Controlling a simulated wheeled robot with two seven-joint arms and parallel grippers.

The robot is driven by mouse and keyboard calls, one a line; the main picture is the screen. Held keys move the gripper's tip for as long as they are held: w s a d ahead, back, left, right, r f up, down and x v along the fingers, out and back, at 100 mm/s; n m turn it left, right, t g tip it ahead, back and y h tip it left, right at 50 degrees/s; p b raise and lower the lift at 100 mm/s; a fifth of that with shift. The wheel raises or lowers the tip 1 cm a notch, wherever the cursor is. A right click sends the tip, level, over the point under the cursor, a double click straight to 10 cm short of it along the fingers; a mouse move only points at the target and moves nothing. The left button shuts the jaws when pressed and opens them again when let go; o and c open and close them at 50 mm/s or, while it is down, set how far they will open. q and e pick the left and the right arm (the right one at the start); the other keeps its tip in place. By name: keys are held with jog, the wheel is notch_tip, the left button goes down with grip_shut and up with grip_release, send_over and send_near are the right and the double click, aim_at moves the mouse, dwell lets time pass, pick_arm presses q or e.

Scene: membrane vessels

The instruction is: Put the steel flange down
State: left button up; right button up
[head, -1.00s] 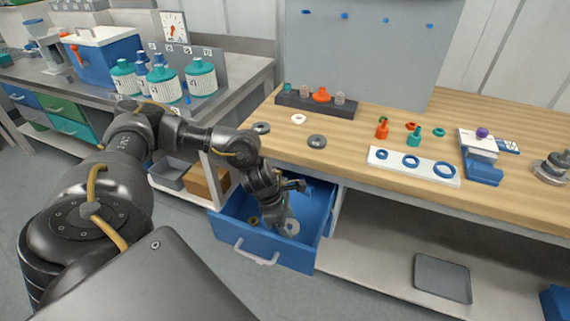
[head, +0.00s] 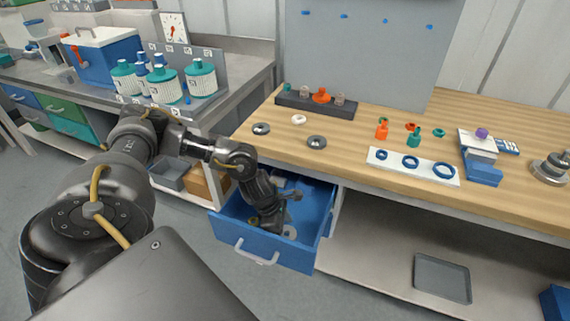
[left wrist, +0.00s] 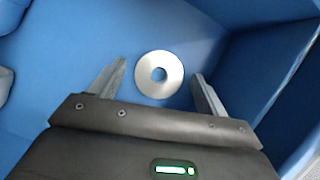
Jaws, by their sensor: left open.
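The steel flange (left wrist: 159,75), a flat silver ring with a round hole, lies on the floor of the open blue drawer (head: 256,245). In the head view the flange (head: 290,232) shows partly beside my gripper. My left gripper (head: 277,226) reaches down into the drawer. In the left wrist view its two fingers stand apart on either side of the flange, with gaps between them and the ring. My right gripper is in neither view.
Two grey ring-shaped parts (head: 316,142) and a white ring (head: 298,119) lie on the wooden bench (head: 350,125) above the drawer. A white strip with blue rings (head: 411,162) lies farther right. Drawer walls stand close around my gripper.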

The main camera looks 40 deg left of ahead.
pick_arm(q)
jog(key=v, duration=1.2)
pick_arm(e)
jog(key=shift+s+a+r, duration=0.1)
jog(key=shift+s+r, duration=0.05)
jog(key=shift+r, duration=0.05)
pick_arm(q)
jog(key=shift+p, duration=0.3)
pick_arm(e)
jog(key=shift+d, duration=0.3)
